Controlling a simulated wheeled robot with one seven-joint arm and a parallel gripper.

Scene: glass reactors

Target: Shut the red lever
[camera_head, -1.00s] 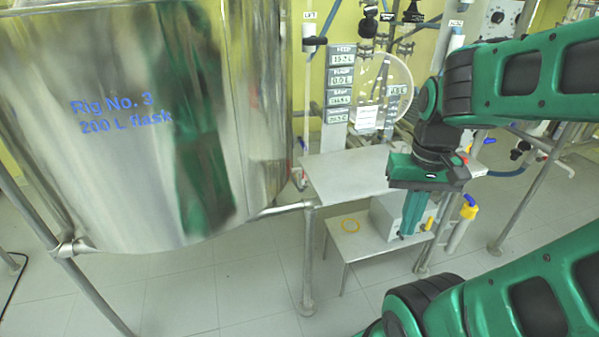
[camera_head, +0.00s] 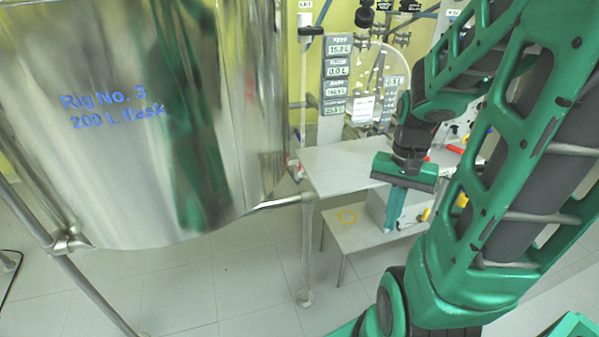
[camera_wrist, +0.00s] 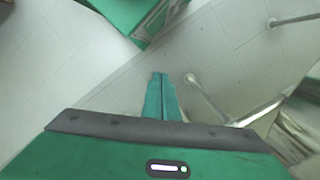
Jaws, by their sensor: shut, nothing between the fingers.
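A small red piece (camera_head: 455,149) shows behind my wrist, to the right of the steel table. It looks like a handle, but my arm partly hides its surroundings, and I cannot tell how it is turned. Another small red spot (camera_head: 297,168) shows beside the steel vessel, too small to make out. My gripper (camera_head: 390,228) points down in front of the table, with its green fingers together and empty. In the wrist view the fingers (camera_wrist: 160,76) are closed together over bare floor tiles, with no red lever in sight.
The large steel vessel (camera_head: 110,180) fills the left. A metal leg (camera_wrist: 215,105) shows in the wrist view. The front floor is clear.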

